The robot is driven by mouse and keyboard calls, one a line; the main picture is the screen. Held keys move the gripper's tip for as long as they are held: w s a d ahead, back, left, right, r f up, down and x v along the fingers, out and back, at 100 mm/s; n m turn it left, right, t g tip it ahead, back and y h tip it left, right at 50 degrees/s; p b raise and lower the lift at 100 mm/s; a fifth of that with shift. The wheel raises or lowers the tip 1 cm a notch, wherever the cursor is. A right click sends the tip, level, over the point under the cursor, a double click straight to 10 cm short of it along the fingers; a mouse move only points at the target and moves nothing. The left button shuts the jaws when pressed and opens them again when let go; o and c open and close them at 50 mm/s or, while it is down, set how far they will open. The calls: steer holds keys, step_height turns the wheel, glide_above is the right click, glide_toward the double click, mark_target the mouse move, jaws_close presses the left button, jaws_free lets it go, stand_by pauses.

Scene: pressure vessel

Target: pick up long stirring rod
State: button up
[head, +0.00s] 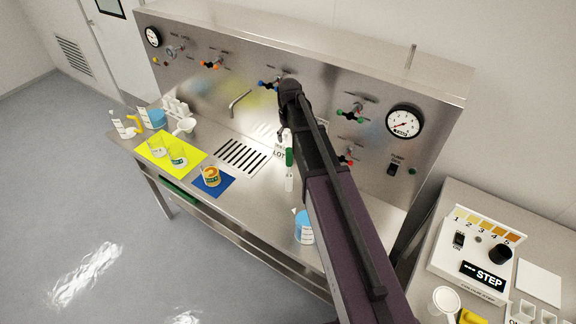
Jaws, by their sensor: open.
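I cannot pick out a long stirring rod with certainty. A slim upright item with a green upper part and a pale lower part (289,165) stands on the steel bench just left of my arm; I cannot tell what it is. My dark arm reaches from the bottom right up over the bench, and its far end is near the back panel. My gripper cannot be made out; the arm hides the area around its end.
The steel bench (262,205) holds a yellow mat (151,163) with beakers (178,155), a blue mat (226,184) with an amber-filled beaker (211,175), and a slotted drain (240,157). A blue container (304,227) is partly behind my arm. A STEP device (470,257) stands right.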

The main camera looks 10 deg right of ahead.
mark_target(289, 150)
steer(key=shift+f+b, duration=1.8)
steer(key=shift+f, duration=0.25)
steer(key=shift+f, duration=0.15)
steer(key=shift+f+b, duration=2.45)
steer(key=shift+b, duration=0.15)
jaws_close()
